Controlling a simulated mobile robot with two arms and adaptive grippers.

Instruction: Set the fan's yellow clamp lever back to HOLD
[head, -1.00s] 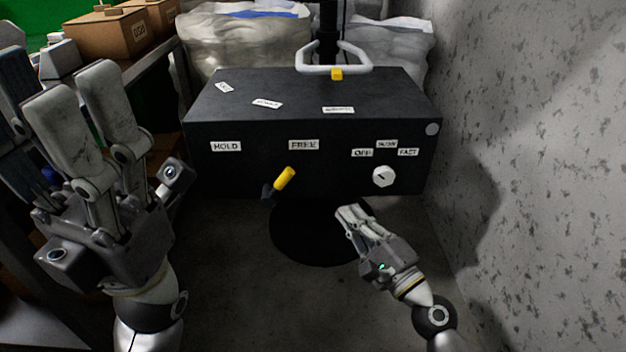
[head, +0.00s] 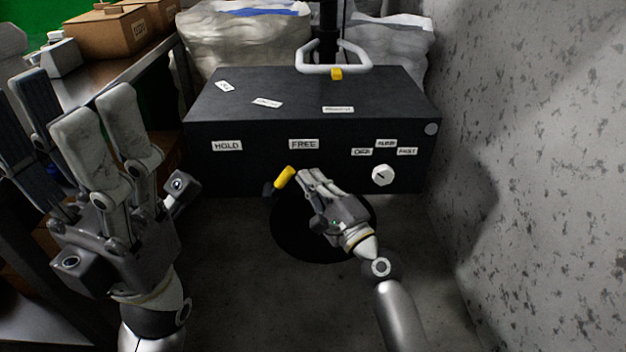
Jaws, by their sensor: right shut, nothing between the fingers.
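The yellow clamp lever (head: 284,177) sticks out of the front of the black fan box (head: 250,172). It tilts up and to the right, toward the FREE label (head: 303,144). The HOLD label (head: 227,146) is further left on the same face. My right gripper (head: 310,174) is shut and empty, its fingertips just right of the lever. I cannot tell whether they touch it. My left gripper (head: 103,135) is raised at the left, well away from the box, with its fingers apart.
A white knob (head: 382,175) sits on the box's right front, under small labels. A concrete wall (head: 540,150) closes the right side. A shelf (head: 150,62) with cardboard boxes (head: 112,32) stands at the left. White sacks (head: 245,38) are behind the box.

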